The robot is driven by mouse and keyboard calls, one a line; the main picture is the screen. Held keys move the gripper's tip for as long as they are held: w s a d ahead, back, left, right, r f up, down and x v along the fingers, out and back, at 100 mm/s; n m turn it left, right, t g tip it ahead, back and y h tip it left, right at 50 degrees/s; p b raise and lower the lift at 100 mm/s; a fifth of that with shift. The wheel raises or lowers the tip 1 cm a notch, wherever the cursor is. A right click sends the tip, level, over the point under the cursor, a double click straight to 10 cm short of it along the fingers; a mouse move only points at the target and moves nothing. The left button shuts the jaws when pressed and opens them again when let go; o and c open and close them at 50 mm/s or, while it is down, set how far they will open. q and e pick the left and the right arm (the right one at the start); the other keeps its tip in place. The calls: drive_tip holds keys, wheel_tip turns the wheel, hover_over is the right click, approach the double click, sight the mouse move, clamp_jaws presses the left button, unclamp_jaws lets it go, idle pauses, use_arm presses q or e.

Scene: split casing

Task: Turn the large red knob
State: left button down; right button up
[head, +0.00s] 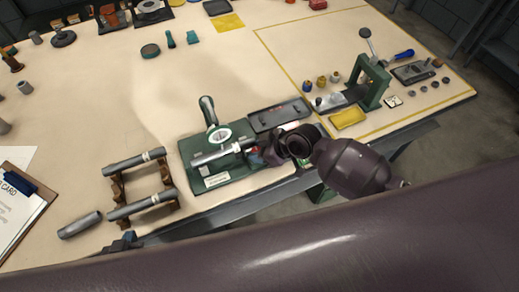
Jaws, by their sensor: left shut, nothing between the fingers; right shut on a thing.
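The green-based fixture (214,181) stands near the table's front edge, with a grey cylinder lying across it and an upright handle behind. A small bit of the red knob (256,156) shows at the cylinder's right end; most of it is hidden by my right gripper. My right gripper (264,153) comes in from the right and is shut on the knob. The dark tip of my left gripper (126,241) shows small at the table's front edge, below the wooden rack; it is shut and empty, apart from the fixture.
A wooden rack (118,192) with grey cylinders stands left of the fixture, and a loose cylinder (80,225) lies beside it. A dark tray (279,116) sits behind my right gripper. A green press (374,84) stands farther right. The table's middle is clear.

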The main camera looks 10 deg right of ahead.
drive_tip(key=shift+m, duration=0.3)
drive_tip(key=m+t+h, duration=0.2)
drive_tip(key=m, duration=0.1)
drive_tip(key=shift+s+a, duration=0.15)
drive_tip(key=shift+m+t+h, duration=0.8)
drive_tip(key=shift+m+h, duration=0.6)
drive_tip(key=shift+m, duration=0.7)
drive_tip(key=o, duration=0.7)
drive_tip(key=shift+c, duration=0.2)
